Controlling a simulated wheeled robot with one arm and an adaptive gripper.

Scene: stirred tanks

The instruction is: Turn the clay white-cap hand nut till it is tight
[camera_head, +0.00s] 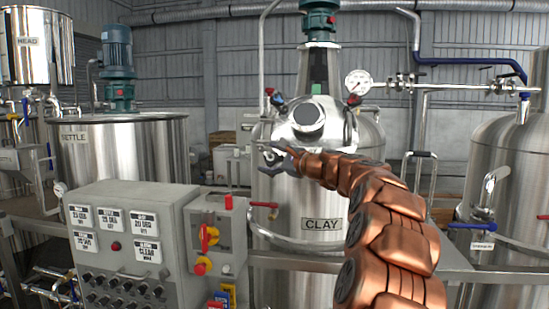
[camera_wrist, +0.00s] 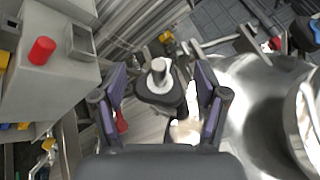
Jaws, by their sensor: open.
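The CLAY tank (camera_head: 290,205) is a steel vessel with a round manway (camera_head: 308,115) on its upper front. In the wrist view a dark hand nut with a pale cap and a stud end (camera_wrist: 158,76) lies between my fingers. It seems to be the white-cap nut. My gripper (camera_wrist: 160,68) is open, with one purple-padded finger on each side of the nut and a gap showing on both sides. In the head view my gripper (camera_head: 270,158) is at the tank's upper left front, below the manway; I cannot make out the nut there.
Red-capped and blue-capped nuts (camera_head: 278,98) sit around the manway. A grey control panel (camera_head: 135,245) with a red-yellow switch (camera_head: 208,236) stands left of the tank. A red-handled valve (camera_head: 264,205) is just below my gripper.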

